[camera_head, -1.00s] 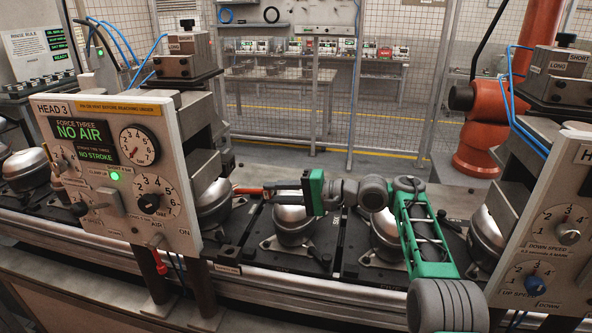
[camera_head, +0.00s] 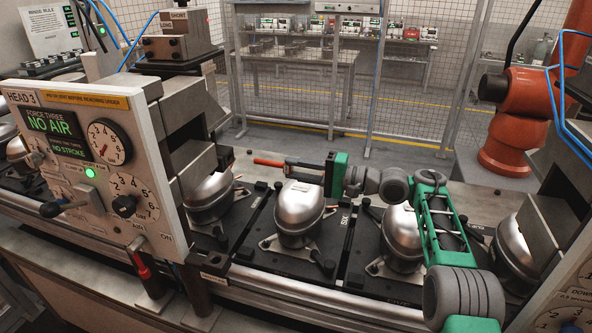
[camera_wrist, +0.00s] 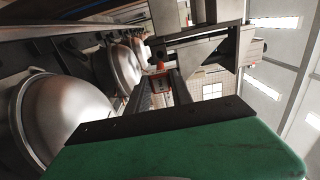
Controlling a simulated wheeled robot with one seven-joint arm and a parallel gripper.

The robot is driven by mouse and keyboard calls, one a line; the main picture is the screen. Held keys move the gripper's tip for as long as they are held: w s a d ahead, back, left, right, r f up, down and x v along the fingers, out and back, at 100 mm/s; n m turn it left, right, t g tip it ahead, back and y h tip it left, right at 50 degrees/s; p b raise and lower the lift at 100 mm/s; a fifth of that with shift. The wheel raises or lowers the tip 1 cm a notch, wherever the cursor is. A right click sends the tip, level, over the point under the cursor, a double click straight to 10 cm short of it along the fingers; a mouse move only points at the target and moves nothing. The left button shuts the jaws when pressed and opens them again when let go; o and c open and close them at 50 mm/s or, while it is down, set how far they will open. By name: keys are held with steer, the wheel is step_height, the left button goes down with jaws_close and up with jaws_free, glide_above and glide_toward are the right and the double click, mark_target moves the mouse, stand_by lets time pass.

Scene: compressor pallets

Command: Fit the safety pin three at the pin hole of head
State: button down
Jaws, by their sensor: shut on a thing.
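The gripper is just behind and above a domed compressor (camera_head: 300,212). In the wrist view the red pin (camera_wrist: 160,66) is small at the fingertips. I cannot make out the pin hole.
Domed compressors on dark pallets line the rail (camera_head: 330,308), including one under the head (camera_head: 208,198) and one by my arm (camera_head: 400,238). A red-handled item (camera_head: 142,266) hangs below the panel. Another head (camera_head: 560,290) stands at right. A mesh fence is behind.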

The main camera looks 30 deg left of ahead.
mark_target(283, 167)
steer(key=shift+s+f+b, duration=0.25)
steer(key=shift+f+b, duration=0.15)
steer(key=shift+b, duration=2.05)
steer(key=a+p, duration=0.1)
steer(key=r+p, duration=0.1)
steer(key=p, duration=0.1)
steer(key=a+p, duration=0.1)
steer(key=shift+s+a+r, duration=0.2)
steer(key=shift+s+a, duration=0.1)
steer(key=a+p, duration=0.2)
steer(key=p, duration=0.1)
steer(key=shift+s, duration=0.15)
steer(key=shift+s+a+f+p, duration=0.1)
steer(key=shift+a+f+p, duration=0.05)
steer(key=shift+a+p, duration=0.3)
steer(key=shift+a+f, duration=0.1)
steer(key=shift+f, duration=0.05)
steer(key=shift+p, duration=1.3)
steer(key=shift+a+p, duration=0.25)
steer(key=shift+p, duration=0.05)
steer(key=shift+p, duration=0.4)
